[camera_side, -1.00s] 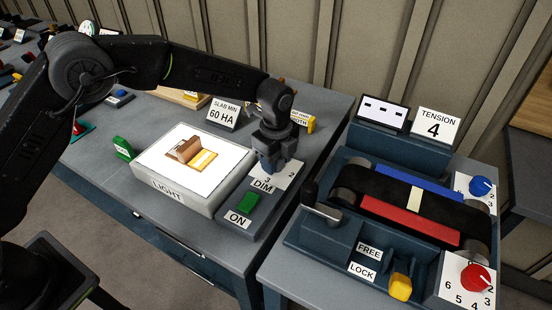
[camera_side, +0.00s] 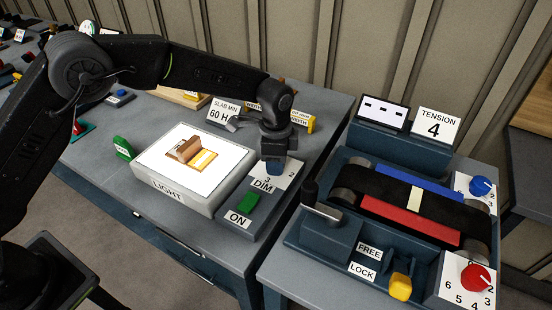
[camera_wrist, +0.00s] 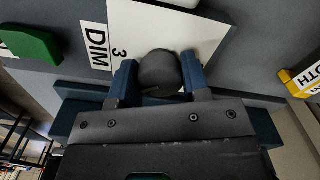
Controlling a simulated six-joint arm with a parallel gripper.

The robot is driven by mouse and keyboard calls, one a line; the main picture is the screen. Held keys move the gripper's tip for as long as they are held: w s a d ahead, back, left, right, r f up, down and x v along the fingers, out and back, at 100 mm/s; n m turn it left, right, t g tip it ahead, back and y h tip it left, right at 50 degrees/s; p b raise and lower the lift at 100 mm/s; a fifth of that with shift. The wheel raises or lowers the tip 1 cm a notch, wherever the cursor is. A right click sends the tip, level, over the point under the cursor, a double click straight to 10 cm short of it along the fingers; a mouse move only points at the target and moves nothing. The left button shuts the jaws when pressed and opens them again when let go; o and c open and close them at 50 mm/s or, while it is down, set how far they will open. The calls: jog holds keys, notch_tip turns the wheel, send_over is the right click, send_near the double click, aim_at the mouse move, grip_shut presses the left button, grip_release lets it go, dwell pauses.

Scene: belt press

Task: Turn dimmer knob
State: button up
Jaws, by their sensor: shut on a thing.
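The dimmer knob (camera_wrist: 159,72) is dark grey and round, on a white dial plate (camera_side: 285,177) marked DIM with a 2 and a 3 showing. In the wrist view it sits between the two blue fingers of my gripper (camera_wrist: 160,80), which is shut on it. In the side view my gripper (camera_side: 273,167) points down over the dial and hides the knob, so its pointer cannot be read.
Left of the dial is a lit light box (camera_side: 168,185) with a brown and yellow piece on top. A green ON switch (camera_side: 249,203) is in front. Label signs (camera_side: 226,111) stand behind. The belt press (camera_side: 400,210) stands to the right.

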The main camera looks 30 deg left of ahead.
jog(key=n, duration=0.5)
jog(key=shift+n, duration=2.5)
jog(key=o, duration=0.9)
jog(key=shift+o, duration=0.2)
notch_tip(320, 180, up, 14)
